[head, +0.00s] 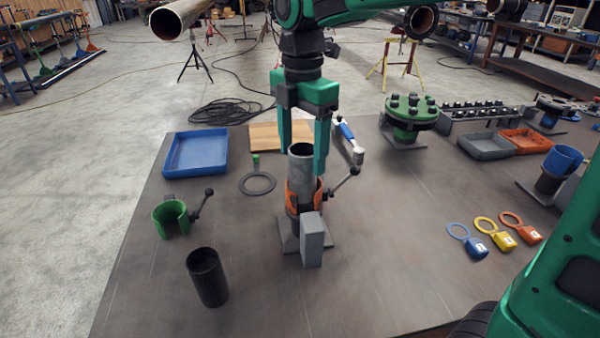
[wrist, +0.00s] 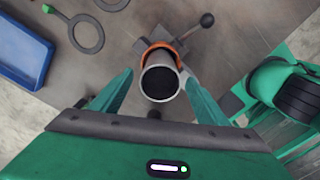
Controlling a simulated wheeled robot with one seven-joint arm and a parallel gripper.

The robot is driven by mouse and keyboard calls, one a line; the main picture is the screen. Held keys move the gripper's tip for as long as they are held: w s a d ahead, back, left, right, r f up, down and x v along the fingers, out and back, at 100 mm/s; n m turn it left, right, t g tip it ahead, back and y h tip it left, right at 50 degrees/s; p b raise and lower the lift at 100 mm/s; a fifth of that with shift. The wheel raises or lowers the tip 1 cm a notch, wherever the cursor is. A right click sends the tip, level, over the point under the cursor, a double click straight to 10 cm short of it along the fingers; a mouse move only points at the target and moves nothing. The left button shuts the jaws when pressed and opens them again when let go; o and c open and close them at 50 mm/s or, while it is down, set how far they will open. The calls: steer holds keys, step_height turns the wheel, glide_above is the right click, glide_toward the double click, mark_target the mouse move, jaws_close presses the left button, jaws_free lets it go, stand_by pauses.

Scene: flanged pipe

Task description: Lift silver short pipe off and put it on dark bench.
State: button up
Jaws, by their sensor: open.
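The silver short pipe (head: 300,160) stands upright in the middle of the dark bench (head: 390,240), its lower part inside an orange clamp collar (head: 304,194) on a grey base plate. In the wrist view the silver pipe (wrist: 160,82) is seen from above with its open round top, and the orange collar (wrist: 160,47) shows behind it. My gripper (head: 303,155) is open, pointing down, with one green finger on each side of the pipe's upper part.
A black pipe (head: 207,277) and a green collar (head: 171,218) stand to the left. A grey block (head: 312,240) is in front of the clamp; its ball-ended lever (head: 345,180) sticks out right. A blue tray (head: 196,153) lies back left. The bench's front middle is clear.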

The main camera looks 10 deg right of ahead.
mark_target(302, 170)
steer(key=shift+f, duration=2.7)
steer(key=shift+w, duration=0.1)
steer(key=shift+c, duration=0.3)
steer(key=c, duration=1.3)
steer(key=shift+c, duration=0.2)
steer(key=shift+r, duration=0.1)
